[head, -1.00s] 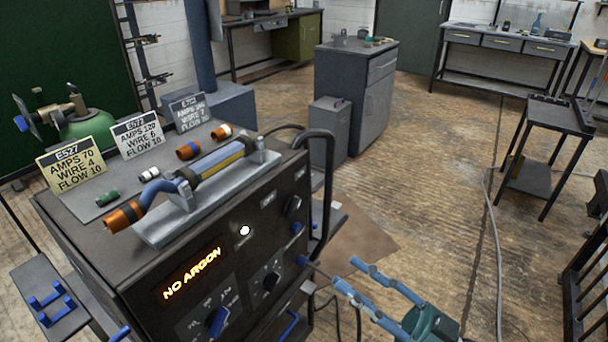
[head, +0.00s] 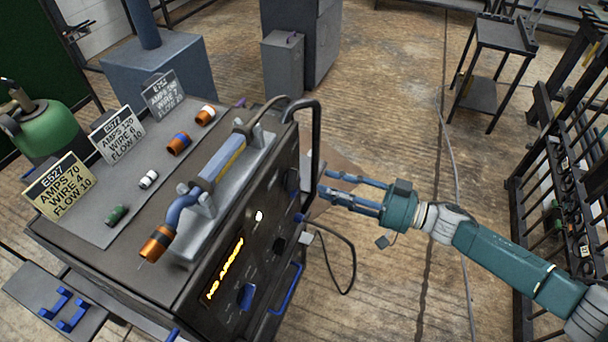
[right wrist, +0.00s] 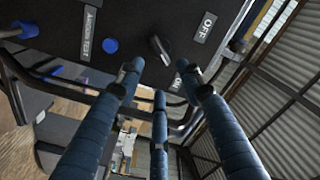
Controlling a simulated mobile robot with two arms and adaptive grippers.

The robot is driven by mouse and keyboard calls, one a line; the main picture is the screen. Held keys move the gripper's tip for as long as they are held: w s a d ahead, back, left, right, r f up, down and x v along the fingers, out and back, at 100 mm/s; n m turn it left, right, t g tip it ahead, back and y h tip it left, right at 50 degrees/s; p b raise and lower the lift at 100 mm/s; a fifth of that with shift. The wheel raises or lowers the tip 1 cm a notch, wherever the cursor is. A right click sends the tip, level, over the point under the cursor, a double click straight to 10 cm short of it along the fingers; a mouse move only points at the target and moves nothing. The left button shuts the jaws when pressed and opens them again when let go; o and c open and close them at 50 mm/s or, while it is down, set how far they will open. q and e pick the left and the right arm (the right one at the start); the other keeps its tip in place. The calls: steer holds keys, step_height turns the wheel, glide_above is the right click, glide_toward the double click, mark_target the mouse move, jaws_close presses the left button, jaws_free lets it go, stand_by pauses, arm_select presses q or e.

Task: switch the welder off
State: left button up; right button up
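The welder (head: 150,235) is a dark box at the left of the head view, with a lit orange "NO ARGON" display (head: 222,268) on its front. In the right wrist view, its dark rotary switch (right wrist: 160,50) sits between an OFF label (right wrist: 206,27) and an ON label (right wrist: 183,66). I cannot tell for sure which label the switch points at. My right gripper (head: 325,184) is open and empty, its fingers facing the panel's switch side. In the wrist view the fingertips (right wrist: 162,80) lie around and below the switch, apparently apart from it. My left gripper is not in view.
A black tubular handle (head: 315,140) stands at the welder's right edge, close to my right fingers. A torch (head: 205,190) rests on top, beside setting cards (head: 118,134). A cable (head: 350,262) loops below my gripper. A black rack (head: 550,190) stands right; floor between is clear.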

mark_target(291, 180)
steer(key=x, duration=0.7)
steer(key=shift+p, duration=0.35)
steer(key=shift+s, duration=0.1)
steer(key=shift+c, duration=0.2)
jaws_close()
